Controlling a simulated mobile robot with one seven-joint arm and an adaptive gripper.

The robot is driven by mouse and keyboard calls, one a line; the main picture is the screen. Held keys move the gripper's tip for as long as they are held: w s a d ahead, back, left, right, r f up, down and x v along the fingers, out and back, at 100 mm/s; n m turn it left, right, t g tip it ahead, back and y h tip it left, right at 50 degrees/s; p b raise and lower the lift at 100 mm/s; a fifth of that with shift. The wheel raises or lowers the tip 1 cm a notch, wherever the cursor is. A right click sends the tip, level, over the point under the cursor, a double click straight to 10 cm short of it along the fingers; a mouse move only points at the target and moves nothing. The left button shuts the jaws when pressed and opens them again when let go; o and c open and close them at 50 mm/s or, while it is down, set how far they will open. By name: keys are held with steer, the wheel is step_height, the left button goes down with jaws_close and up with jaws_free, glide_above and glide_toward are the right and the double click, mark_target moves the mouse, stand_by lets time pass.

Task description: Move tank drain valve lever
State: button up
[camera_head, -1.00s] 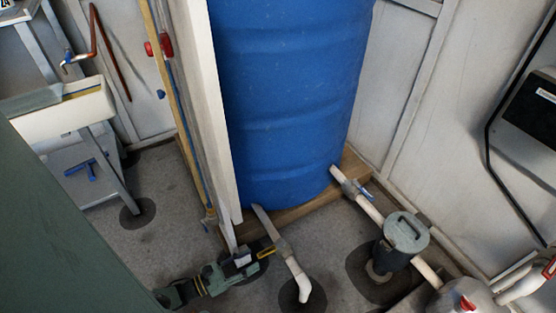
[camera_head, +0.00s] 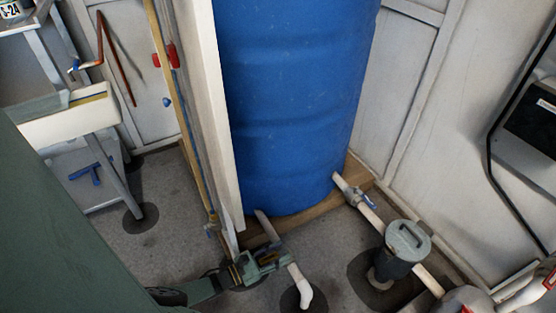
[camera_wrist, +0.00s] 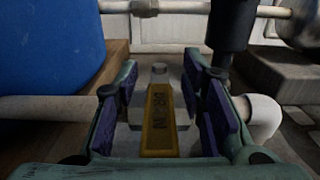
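The tank drain valve lever (camera_wrist: 160,122) is yellow with dark lettering. In the wrist view it lies between the two purple-padded fingers of my gripper (camera_wrist: 163,112), with a gap on either side. In the head view my gripper (camera_head: 272,262) is low at the drain pipe (camera_head: 263,227), near the foot of the blue tank (camera_head: 295,110), and it hides the lever. The drain pipe ends in a white elbow (camera_head: 304,294), which also shows at the right of the gripper in the wrist view (camera_wrist: 262,114).
A wooden base (camera_head: 318,207) holds the tank. A white panel (camera_head: 229,120) stands close to its left. A second pipe with a blue-handled valve (camera_head: 362,196) runs to a lidded filter (camera_head: 403,245) at the right. A blue valve handle (camera_head: 86,173) shows at the left.

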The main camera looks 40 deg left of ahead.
steer(key=shift+c, duration=0.3)
jaws_close()
stand_by(0.6)
